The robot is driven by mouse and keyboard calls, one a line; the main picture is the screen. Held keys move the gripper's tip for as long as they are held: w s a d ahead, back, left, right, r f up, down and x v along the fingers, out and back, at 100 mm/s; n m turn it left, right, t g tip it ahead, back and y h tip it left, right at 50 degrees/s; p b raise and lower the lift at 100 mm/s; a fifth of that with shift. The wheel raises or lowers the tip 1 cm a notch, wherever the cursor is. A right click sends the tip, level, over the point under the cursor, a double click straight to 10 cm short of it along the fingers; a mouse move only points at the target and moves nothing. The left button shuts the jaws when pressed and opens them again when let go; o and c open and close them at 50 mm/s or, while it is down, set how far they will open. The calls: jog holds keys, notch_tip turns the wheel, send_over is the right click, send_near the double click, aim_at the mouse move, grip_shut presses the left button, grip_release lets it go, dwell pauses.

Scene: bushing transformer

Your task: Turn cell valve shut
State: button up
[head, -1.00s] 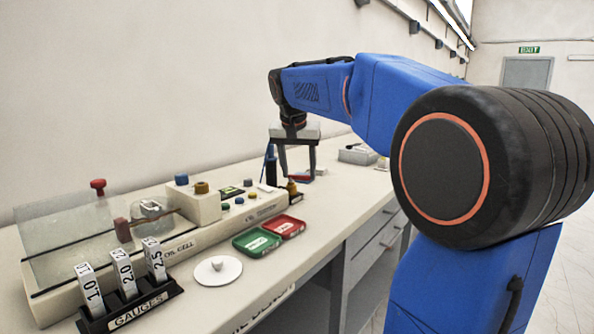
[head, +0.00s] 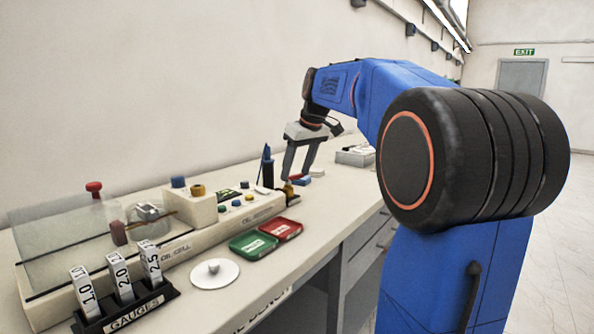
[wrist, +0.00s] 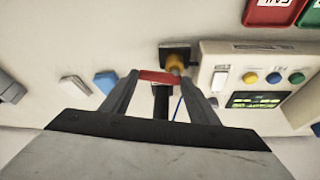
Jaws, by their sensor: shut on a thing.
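The oil cell (head: 120,262) stands at the left of the bench, with a red knob (head: 94,188) at its back. A cream block at its right end carries a blue knob (head: 178,182) and a brass-yellow knob (head: 197,191). I cannot tell which knob is the cell valve. My gripper (head: 298,178) is low over the bench, right of the oil cell and apart from these knobs. In the wrist view, my gripper (wrist: 155,80) is shut on a flat red piece (wrist: 157,77) lying across between its fingers. The fingers stand apart by the piece's width.
A small bottle with a yellow top (wrist: 174,62) is close by the fingers. A dark upright tool (head: 267,168) stands behind it. A blue piece (wrist: 105,82) lies beside the gripper. Green (head: 253,245) and red (head: 282,229) trays, a white dish (head: 215,274) and a gauge rack (head: 125,312) are in front.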

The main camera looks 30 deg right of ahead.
jog(key=shift+w+n+y, duration=0.25)
jog(key=shift+n+y, duration=0.15)
jog(key=shift+n, duration=0.7)
jog(key=o, duration=1)
jog(key=shift+o, duration=0.2)
jog(key=shift+d+r, duration=0.1)
jog(key=v, duration=1.7)
jog(key=shift+w+d+r, duration=0.1)
jog(key=shift+d, duration=0.05)
